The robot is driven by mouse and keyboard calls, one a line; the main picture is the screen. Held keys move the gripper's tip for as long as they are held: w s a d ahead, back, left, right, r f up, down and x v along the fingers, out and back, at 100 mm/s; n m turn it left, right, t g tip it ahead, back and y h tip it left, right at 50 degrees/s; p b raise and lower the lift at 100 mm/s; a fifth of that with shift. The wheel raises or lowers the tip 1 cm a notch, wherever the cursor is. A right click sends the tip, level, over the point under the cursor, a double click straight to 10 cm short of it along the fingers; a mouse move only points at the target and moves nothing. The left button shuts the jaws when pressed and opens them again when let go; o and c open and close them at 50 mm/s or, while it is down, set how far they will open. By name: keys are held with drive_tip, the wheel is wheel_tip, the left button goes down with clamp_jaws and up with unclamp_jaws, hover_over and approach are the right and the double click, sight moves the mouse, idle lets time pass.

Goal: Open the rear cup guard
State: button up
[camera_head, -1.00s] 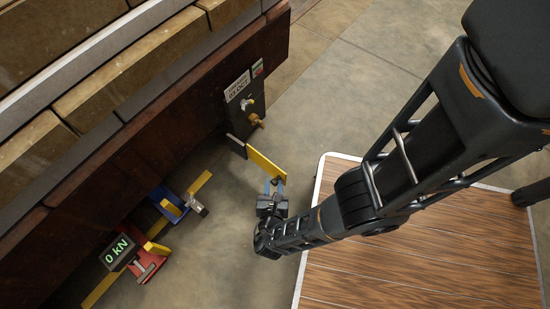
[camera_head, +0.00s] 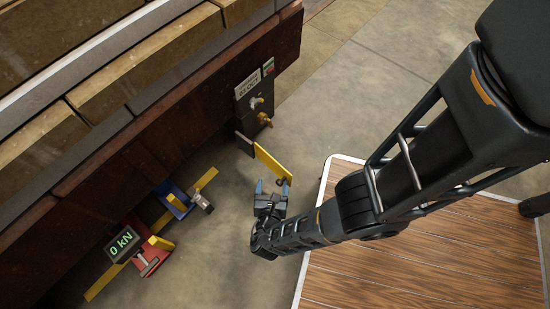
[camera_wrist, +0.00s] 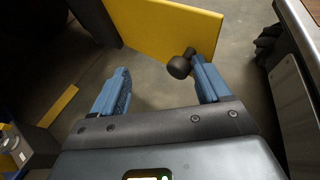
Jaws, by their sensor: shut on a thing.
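The rear cup guard, a yellow flat plate (camera_head: 268,160) hinged near the dark frame, stands swung out from it over the floor. It also fills the top of the wrist view (camera_wrist: 165,25). A dark round knob (camera_wrist: 179,67) sticks out from the plate near its free end. My gripper (camera_head: 271,186) is at that free end. In the wrist view its blue fingers (camera_wrist: 160,85) are spread wide apart, with the knob close to the inner side of the right finger. I cannot tell whether they touch. The gap beside the left finger is empty.
A sign and brass fittings (camera_head: 264,119) are on the dark frame beside the hinge. A red device reading 0 kN (camera_head: 124,244) and a blue clamp (camera_head: 173,199) are at lower left. A wood-topped platform (camera_head: 420,255) is at right. Bare floor lies between.

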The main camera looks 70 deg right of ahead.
drive_tip(key=shift+w+a+r, duration=0.2)
drive_tip(key=shift+w, duration=0.4)
drive_tip(key=s+p+v, duration=0.1)
drive_tip(key=p+v, duration=0.1)
drive_tip(key=v, duration=0.5)
drive_tip(key=shift+a, duration=0.2)
drive_tip(key=shift+s, duration=0.15)
